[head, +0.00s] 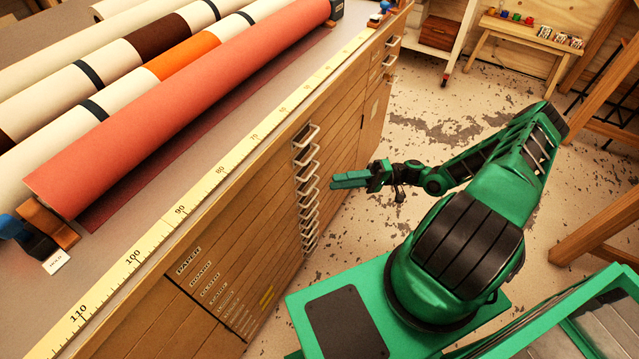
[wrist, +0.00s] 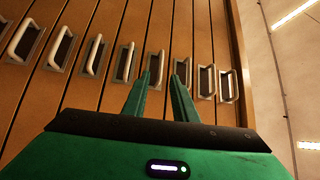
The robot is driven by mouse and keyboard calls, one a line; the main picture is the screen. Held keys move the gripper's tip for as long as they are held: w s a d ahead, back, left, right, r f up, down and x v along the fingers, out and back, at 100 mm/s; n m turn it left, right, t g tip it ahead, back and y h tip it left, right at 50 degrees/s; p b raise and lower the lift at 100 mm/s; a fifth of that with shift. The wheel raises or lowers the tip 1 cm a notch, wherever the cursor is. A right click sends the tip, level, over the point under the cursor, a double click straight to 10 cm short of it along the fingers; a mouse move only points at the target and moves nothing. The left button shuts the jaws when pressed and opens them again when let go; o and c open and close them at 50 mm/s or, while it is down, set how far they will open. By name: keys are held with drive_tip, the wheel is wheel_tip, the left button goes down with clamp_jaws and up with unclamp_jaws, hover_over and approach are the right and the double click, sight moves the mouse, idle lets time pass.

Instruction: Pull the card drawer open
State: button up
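A wooden cabinet has a column of shallow drawers with pale bar handles (head: 308,186). Small labels (head: 217,289) are on its front at lower left; the top ones seem to read PAPER and BOARD, the lower ones are too small to read, so I cannot tell which drawer is card. All drawers look closed. My gripper (head: 332,180) points at the handle column, its tips just short of it. In the wrist view my gripper (wrist: 161,80) is open and empty, its two fingers apart over the row of handles. Handles (wrist: 124,63) show to its left and others (wrist: 206,81) to its right.
Rolls, including a large red one (head: 180,110), lie on the cabinet top behind a yellow ruler strip (head: 180,211). The floor (head: 430,130) beyond my arm is clear. A small wooden bench (head: 530,38) stands at the back, and wooden legs (head: 598,230) stand at right.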

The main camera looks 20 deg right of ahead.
drive_tip(key=w+a+r, duration=0.1)
drive_tip(key=a, duration=0.6)
drive_tip(key=shift+a, duration=0.1)
clamp_jaws()
